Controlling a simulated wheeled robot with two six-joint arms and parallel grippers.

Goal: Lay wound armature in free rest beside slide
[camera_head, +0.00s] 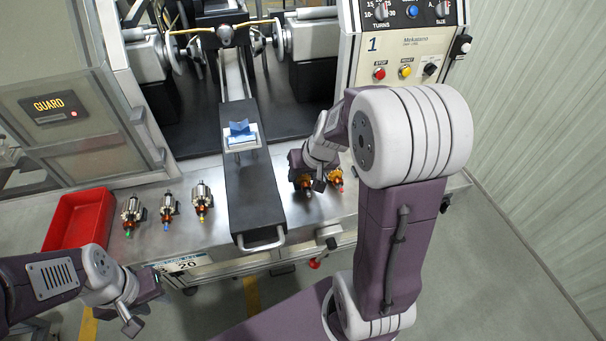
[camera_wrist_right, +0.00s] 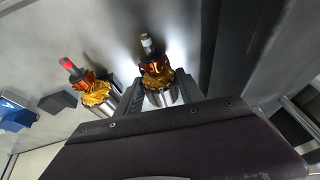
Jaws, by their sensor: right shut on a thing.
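My right gripper (camera_head: 305,180) is low at the bench top, just right of the dark slide (camera_head: 262,205). It is shut on a wound armature with copper windings and a pale tip, which shows between the fingers in the right wrist view (camera_wrist_right: 157,72). The wrist view does not show clearly whether it touches its rest. A second wound armature (camera_head: 336,179), with a red tip, lies beside it to the right; it shows at left in the wrist view (camera_wrist_right: 95,88). My left gripper (camera_head: 140,308) hangs in front of the bench at lower left; its finger gap is unclear.
Several armatures without copper windings (camera_head: 168,207) lie left of the slide. A red tray (camera_head: 78,220) stands further left. A pale holder with a blue piece (camera_head: 240,134) sits on the slide. The control panel (camera_head: 405,45) rises behind my right arm.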

